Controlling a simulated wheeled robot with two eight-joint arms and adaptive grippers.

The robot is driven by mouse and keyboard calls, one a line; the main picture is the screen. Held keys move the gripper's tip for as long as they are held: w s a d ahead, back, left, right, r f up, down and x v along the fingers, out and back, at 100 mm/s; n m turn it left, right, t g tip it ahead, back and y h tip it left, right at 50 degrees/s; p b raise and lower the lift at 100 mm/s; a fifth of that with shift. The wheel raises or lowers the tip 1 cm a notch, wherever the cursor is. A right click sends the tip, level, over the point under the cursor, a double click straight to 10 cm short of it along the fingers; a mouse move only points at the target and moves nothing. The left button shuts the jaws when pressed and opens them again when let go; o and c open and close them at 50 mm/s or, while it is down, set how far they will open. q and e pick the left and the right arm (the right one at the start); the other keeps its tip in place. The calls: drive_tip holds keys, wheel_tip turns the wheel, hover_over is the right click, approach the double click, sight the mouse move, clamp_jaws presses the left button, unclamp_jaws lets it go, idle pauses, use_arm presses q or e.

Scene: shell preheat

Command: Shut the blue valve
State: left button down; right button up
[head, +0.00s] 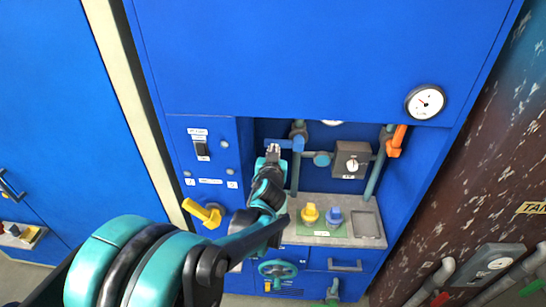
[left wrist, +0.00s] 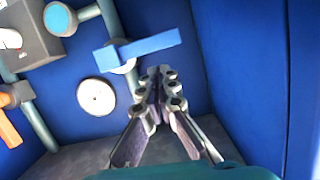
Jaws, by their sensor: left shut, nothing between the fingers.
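The blue valve (head: 297,145) has a flat blue lever on a vertical grey-green pipe inside the recess of the blue cabinet. Its lever lies crosswise to the pipe, reaching left in the head view. In the left wrist view the blue valve (left wrist: 146,48) shows its whole lever, slightly tilted. My left gripper (head: 273,149) is shut and empty, with its tips close to the lever's free end. In the left wrist view the gripper (left wrist: 163,73) appears just below the lever; I cannot tell whether they touch. My right gripper is not in view.
An orange valve handle (head: 397,140) sits on the right pipe. Yellow (head: 309,215) and blue (head: 333,218) knobs stand on the shelf below. A yellow lever (head: 203,213) juts out left of my forearm. The recess side walls are close.

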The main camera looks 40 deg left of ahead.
use_arm(q)
drive_tip(key=shift+v, duration=2.75)
